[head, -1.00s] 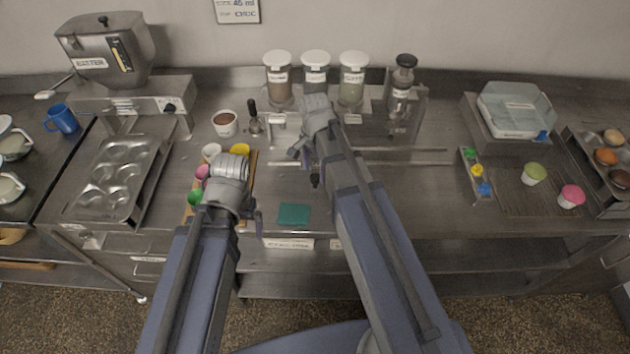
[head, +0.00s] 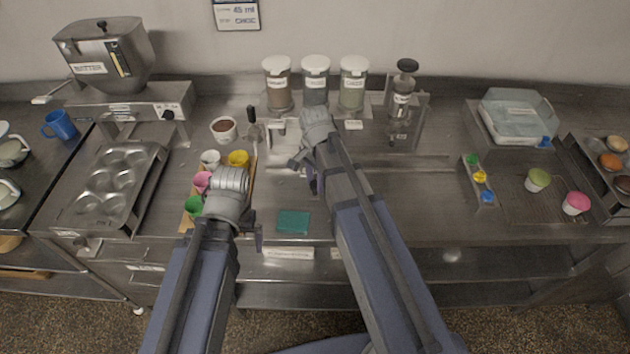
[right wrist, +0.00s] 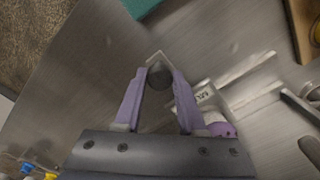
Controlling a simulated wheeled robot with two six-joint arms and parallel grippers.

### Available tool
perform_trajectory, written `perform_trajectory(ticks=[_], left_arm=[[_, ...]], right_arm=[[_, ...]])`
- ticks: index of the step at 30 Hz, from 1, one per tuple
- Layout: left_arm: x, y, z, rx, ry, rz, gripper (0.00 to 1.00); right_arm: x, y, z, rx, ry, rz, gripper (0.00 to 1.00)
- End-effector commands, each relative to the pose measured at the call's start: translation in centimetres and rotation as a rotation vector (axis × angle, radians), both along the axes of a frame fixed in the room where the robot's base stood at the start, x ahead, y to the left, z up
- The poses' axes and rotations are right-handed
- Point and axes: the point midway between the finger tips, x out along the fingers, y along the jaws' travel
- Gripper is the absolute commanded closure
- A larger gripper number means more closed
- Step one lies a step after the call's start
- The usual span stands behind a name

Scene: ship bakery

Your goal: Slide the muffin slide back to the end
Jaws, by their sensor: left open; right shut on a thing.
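The muffin slide is mostly hidden behind my right arm in the head view. In the right wrist view its dark round knob (right wrist: 159,76) sits between the purple fingers of my right gripper (right wrist: 160,80), which is shut on it. A pale labelled part (right wrist: 204,95) and a purple-topped muffin (right wrist: 221,129) show beside the right finger. In the head view my right gripper (head: 311,180) is low over the counter, near the left end of the metal rails (head: 405,161). My left gripper (head: 252,232) is open and empty, right of the coloured cups.
A wooden board with several coloured cups (head: 238,158) lies left of my right gripper. A teal cloth (head: 293,222) lies at the front edge. Jars (head: 315,82) and a dispenser (head: 402,100) stand behind. The counter along the rails to the right looks clear.

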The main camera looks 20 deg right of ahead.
Motion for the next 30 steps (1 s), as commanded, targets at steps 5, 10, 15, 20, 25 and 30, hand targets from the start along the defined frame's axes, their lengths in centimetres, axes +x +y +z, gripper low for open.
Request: perform_trajectory(ticks=[5, 10, 15, 20, 25, 30], left_arm=[[0.0, 0.0, 0.0, 0.0, 0.0, 0.0, 0.0], [0.0, 0.0, 0.0, 0.0, 0.0, 0.0, 0.0], [0.0, 0.0, 0.0, 0.0, 0.0, 0.0, 0.0], [0.0, 0.0, 0.0, 0.0, 0.0, 0.0, 0.0], [0.0, 0.0, 0.0, 0.0, 0.0, 0.0, 0.0], [0.0, 0.0, -0.01, 0.0, 0.0, 0.0, 0.0]], right_arm=[[0.0, -0.01, 0.0, 0.0, 0.0, 0.0, 1.0], [0.0, -0.01, 0.0, 0.0, 0.0, 0.0, 1.0], [0.0, -0.01, 0.0, 0.0, 0.0, 0.0, 1.0], [0.0, -0.01, 0.0, 0.0, 0.0, 0.0, 1.0], [0.0, -0.01, -0.01, 0.0, 0.0, 0.0, 1.0], [0.0, -0.01, -0.01, 0.0, 0.0, 0.0, 1.0]])
